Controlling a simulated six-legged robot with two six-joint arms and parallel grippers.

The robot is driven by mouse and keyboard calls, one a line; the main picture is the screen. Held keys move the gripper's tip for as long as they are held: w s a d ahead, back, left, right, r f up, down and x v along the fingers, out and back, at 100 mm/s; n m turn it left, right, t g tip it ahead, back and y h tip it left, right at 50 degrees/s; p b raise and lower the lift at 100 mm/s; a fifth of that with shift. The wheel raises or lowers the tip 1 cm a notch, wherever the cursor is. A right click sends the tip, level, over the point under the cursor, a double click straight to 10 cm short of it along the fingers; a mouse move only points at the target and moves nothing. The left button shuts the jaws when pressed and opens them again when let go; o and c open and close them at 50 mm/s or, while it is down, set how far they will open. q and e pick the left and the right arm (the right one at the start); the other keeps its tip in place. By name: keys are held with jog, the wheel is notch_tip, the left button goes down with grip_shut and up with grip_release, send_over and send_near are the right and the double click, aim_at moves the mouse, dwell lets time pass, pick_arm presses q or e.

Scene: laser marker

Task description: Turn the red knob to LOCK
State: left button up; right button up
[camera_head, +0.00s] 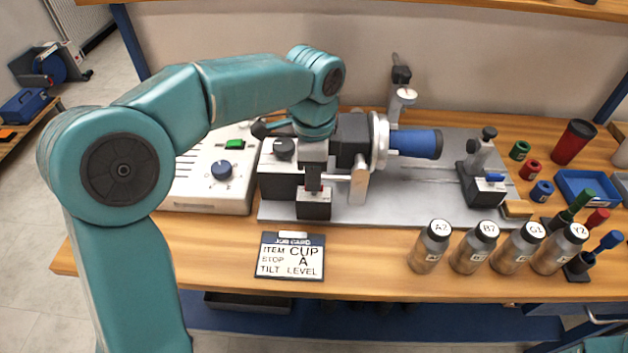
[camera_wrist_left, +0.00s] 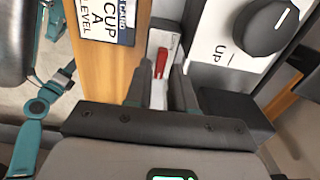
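The red knob (camera_wrist_left: 161,63) is a narrow red lever on a small pale plate in the left wrist view. Its lettering is too small to read. In the head view my left gripper (camera_head: 314,172) largely covers the knob. My right gripper is not in view.
The chuck with a blue cup (camera_head: 415,144) sits right of my gripper. A control box (camera_head: 205,197) with a blue dial stands left. A job card (camera_head: 291,262) lies in front, reading CUP, A, LEVEL. Several labelled bottles (camera_head: 430,252) stand front right. A black "UP" knob (camera_wrist_left: 264,27) is close beside.

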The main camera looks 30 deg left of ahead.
pick_arm(q)
jog(key=shift+w+f, duration=0.15)
jog(key=shift+f, duration=0.55)
jog(key=shift+s+f, duration=0.15)
jog(key=shift+s, duration=0.05)
jog(key=shift+w, duration=0.1)
grip_shut()
